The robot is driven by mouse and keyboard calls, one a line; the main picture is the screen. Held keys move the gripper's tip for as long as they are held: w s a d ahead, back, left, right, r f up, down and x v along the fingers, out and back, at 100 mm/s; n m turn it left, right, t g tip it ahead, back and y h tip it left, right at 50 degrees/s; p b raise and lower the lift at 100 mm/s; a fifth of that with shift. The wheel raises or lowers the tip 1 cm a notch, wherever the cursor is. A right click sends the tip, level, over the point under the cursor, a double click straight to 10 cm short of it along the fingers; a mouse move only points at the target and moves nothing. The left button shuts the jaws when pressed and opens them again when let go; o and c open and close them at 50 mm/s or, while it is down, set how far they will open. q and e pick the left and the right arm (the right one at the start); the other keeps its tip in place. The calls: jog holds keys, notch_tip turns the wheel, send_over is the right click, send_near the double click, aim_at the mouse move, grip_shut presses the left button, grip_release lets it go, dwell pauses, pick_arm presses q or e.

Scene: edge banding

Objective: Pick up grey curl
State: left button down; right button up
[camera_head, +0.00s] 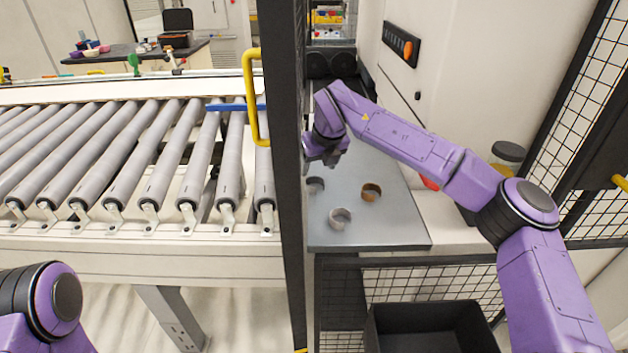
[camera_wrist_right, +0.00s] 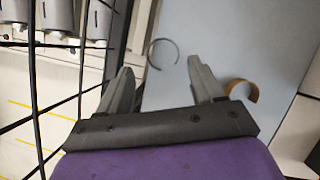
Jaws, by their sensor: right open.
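A grey curl (camera_head: 316,184) lies on the grey tabletop (camera_head: 400,225), close to the dark upright post. My right gripper (camera_head: 323,158) is above and slightly behind it in the head view. In the right wrist view, the open right gripper (camera_wrist_right: 160,68) has empty space between its fingers. A thin grey curl (camera_wrist_right: 163,52) shows just beyond the fingertips, apart from them. My left gripper is outside the view; only part of my left arm shows at lower left.
A pale curl (camera_head: 341,219) and a brown curl (camera_head: 372,190) lie nearby on the tabletop. The dark post (camera_head: 285,120) and roller conveyor (camera_head: 130,150) stand to the left. A black bin (camera_head: 430,330) sits below the table.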

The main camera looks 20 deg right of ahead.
aim_at(315, 178)
jog(key=x, duration=0.2)
jog(key=p+x, duration=0.1)
jog(key=x, duration=0.1)
jog(key=p+x, duration=0.1)
jog(key=x, duration=0.1)
jog(key=shift+s+d+f, duration=0.1)
jog(key=shift+f, duration=0.35)
jog(key=c, duration=0.8)
jog(key=shift+r, duration=0.2)
